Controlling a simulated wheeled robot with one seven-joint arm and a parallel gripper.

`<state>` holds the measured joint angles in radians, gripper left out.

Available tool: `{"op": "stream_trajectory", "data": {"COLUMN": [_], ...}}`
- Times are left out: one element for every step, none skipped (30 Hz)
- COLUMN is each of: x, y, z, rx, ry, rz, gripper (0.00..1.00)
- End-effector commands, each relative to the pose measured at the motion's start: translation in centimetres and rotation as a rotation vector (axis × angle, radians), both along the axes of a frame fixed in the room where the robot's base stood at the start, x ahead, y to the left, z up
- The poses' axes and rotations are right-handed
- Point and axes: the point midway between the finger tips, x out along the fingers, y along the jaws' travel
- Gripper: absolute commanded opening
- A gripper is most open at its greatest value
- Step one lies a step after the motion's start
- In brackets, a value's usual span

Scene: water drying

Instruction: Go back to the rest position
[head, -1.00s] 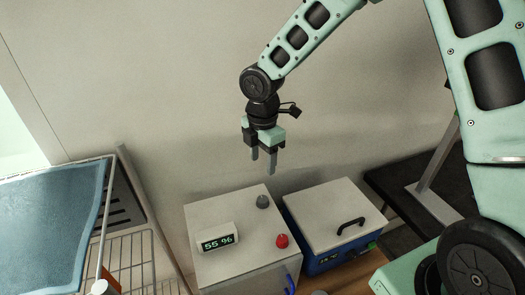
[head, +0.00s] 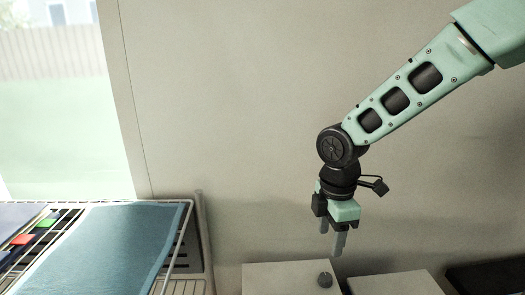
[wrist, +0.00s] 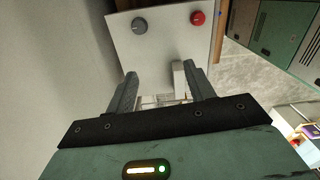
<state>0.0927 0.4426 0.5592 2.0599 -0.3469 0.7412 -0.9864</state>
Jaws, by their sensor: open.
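My gripper (head: 332,240) hangs pointing down above the pale box with the grey knob, in front of the wall. Its two fingers are apart with nothing held between them. In the wrist view my gripper (wrist: 158,85) shows its open fingers over the pale box (wrist: 165,45), which has a grey knob (wrist: 139,25) and a red knob (wrist: 198,18). In the head view only the top of this box (head: 285,277) and its grey knob (head: 325,280) show; the lower part is cut off.
A wire rack (head: 192,225) with a blue cloth (head: 115,250) over it stands at the lower left. Small coloured clips (head: 47,219) sit on the rack. A second pale-topped box (head: 395,284) is at the bottom right. A window (head: 60,100) is at the upper left.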

Motion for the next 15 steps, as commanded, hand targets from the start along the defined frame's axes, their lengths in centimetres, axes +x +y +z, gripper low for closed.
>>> {"op": "stream_trajectory", "data": {"x": [-2.5, -4.1, -6.3, -7.9, -9.6, -11.6, -13.1, -14.5, -16.2, -17.3, -18.4, -19.6, -20.3, -20.9, -21.6], "y": [1.2, 1.8, 2.5, 2.9, 3.2, 3.5, 3.6, 3.7, 3.8, 3.7, 3.7, 3.6, 3.6, 3.5, 3.4], "z": [0.2, 0.4, 0.7, 0.9, 1.0, 1.1, 1.2, 1.2, 1.2, 1.2, 1.2, 1.1, 1.1, 1.0, 1.0], "rx": [-0.008, -0.010, -0.010, -0.008, -0.007, -0.004, 0.000, 0.005, 0.012, 0.017, 0.023, 0.029, 0.034, 0.038, 0.043], "ry": [-0.004, -0.004, -0.006, -0.006, -0.007, -0.006, -0.006, -0.006, -0.005, -0.003, -0.001, 0.002, 0.005, 0.007, 0.009], "rz": [-0.069, -0.129, -0.214, -0.282, -0.349, -0.439, -0.505, -0.568, -0.647, -0.703, -0.755, -0.816, -0.855, -0.891, -0.930], "gripper": [0.53, 0.53, 0.53, 0.53, 0.53, 0.53, 0.53, 0.53, 0.53, 0.53, 0.53, 0.53, 0.53, 0.53, 0.53]}}
